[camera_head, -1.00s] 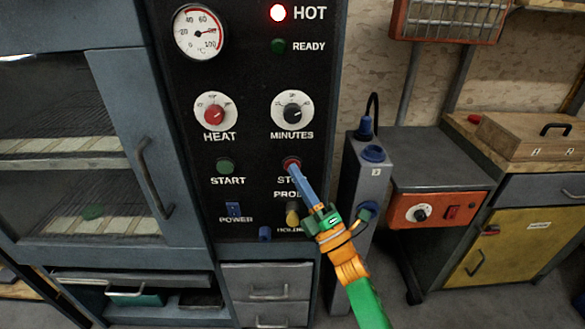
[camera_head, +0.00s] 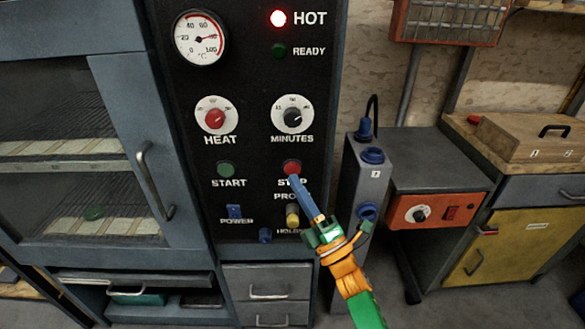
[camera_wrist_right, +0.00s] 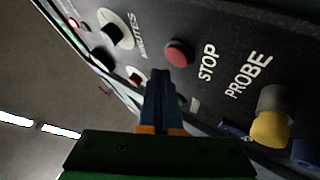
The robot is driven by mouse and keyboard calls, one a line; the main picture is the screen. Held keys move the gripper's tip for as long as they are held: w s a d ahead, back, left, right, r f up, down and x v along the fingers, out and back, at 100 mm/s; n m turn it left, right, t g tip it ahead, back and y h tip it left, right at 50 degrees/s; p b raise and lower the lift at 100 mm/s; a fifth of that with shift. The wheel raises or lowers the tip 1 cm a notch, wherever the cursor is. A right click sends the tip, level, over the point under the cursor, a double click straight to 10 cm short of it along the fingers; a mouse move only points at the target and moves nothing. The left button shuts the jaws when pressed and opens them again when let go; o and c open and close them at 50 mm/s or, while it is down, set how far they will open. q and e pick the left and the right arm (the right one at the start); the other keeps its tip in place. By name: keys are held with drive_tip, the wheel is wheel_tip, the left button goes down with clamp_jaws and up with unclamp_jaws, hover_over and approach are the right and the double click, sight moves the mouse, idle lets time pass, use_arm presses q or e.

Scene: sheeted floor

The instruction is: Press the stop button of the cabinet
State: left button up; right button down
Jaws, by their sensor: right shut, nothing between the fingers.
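The red stop button (camera_head: 292,168) is on the cabinet's black control panel (camera_head: 255,150), above the STOP label. It also shows in the right wrist view (camera_wrist_right: 179,53), beside the word STOP. My right gripper (camera_head: 294,180) is shut and empty, its blue fingers pointing up at the panel. In the head view the fingertips are just below the button and cover part of the label. In the right wrist view the fingertips (camera_wrist_right: 159,72) lie just below and left of the button, with a small offset. My left gripper is not in view.
A green start button (camera_head: 225,169) is left of the stop button. The yellow probe knob (camera_head: 292,214) is close beside my right fingers. Heat (camera_head: 215,118) and minutes (camera_head: 293,118) dials are above. A grey holder (camera_head: 366,190) stands right of the cabinet.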

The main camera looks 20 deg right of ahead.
drive_tip(key=s, duration=0.2)
drive_tip(key=s+a+p, duration=0.1)
drive_tip(key=s, duration=0.1)
drive_tip(key=shift+a, duration=0.1)
idle(0.7)
